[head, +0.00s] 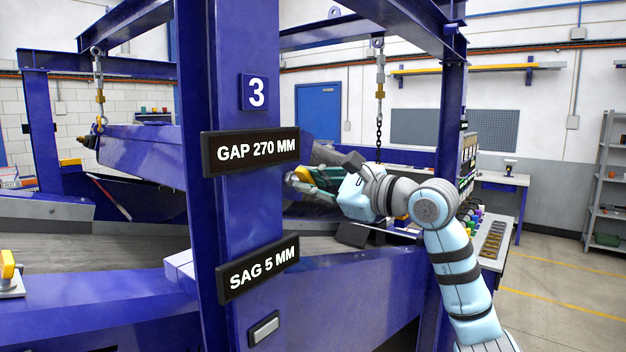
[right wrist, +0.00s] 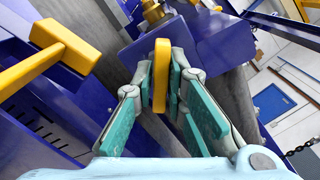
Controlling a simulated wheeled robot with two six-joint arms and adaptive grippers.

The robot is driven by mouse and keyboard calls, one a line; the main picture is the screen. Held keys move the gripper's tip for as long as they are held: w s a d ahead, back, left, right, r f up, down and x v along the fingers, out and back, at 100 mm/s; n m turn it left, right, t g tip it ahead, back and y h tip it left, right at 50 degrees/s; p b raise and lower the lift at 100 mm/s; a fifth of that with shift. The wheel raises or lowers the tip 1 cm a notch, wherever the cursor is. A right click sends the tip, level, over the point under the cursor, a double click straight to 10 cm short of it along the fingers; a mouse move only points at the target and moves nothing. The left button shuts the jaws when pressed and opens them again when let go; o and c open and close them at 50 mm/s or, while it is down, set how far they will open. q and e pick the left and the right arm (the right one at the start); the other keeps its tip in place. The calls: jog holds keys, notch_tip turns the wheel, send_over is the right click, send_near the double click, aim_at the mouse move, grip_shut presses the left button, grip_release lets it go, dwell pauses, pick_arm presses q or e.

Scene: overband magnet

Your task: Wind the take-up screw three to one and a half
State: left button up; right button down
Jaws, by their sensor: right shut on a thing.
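My right gripper (head: 312,182) reaches in from the right behind the blue post marked 3 (head: 255,92). In the right wrist view its green-padded fingers (right wrist: 161,80) are shut on an upright yellow handle (right wrist: 161,62), one finger on each side. A brass fitting (right wrist: 154,12) and a blue block (right wrist: 205,50) show beyond the handle. Part of the yellow handle also shows at the fingertips in the head view (head: 298,173). The screw's thread is hidden. Signs on the post read GAP 270 MM (head: 252,150) and SAG 5 MM (head: 259,268). My left gripper is out of view.
A yellow T-shaped handle (right wrist: 62,45) stands left of the gripper in the right wrist view. A chain (head: 379,105) hangs behind my right arm. A control panel (head: 490,240) with colored knobs stands right of the frame. Open floor (head: 570,290) lies at far right.

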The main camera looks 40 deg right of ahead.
jog(key=shift+n+p, duration=0.55)
jog(key=shift+n, duration=0.85)
jog(key=shift+r, duration=0.1)
jog(key=shift+n+p, duration=0.35)
jog(key=shift+n, duration=1.05)
jog(key=shift+n+p, duration=0.6)
jog(key=shift+n, duration=0.9)
